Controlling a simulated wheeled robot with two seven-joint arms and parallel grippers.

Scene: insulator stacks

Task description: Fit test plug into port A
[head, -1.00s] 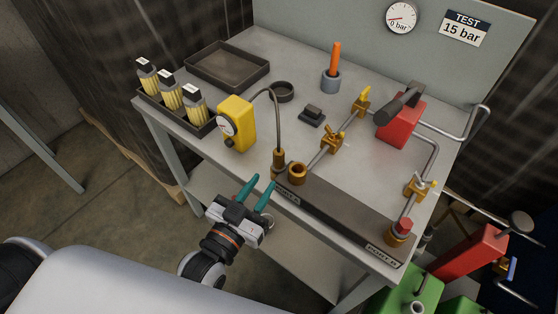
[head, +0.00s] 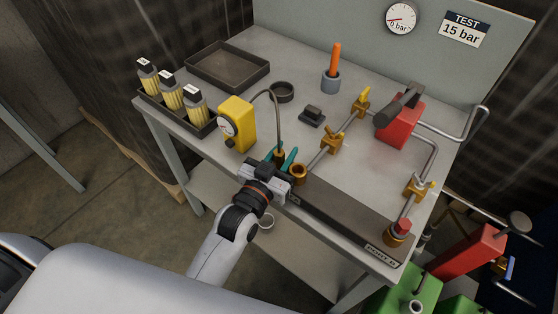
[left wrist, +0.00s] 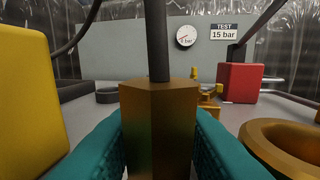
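The test plug (head: 279,154) is a brass hexagonal fitting on a dark hose, upright at the left end of the dark manifold block. It fills the middle of the left wrist view (left wrist: 158,125). Port A (head: 298,172) is an open brass ring just right of the plug; its rim also shows at lower right in the left wrist view (left wrist: 285,135). The plug's lower end is hidden. My right gripper is not in view.
A yellow gauge box (head: 237,124) stands left of the plug, joined by the hose (head: 277,110). Brass valves (head: 332,141) and pipes lie to the right, with a red pump (head: 400,122) behind. A tray (head: 228,66) and insulator bottles (head: 170,92) are at the left.

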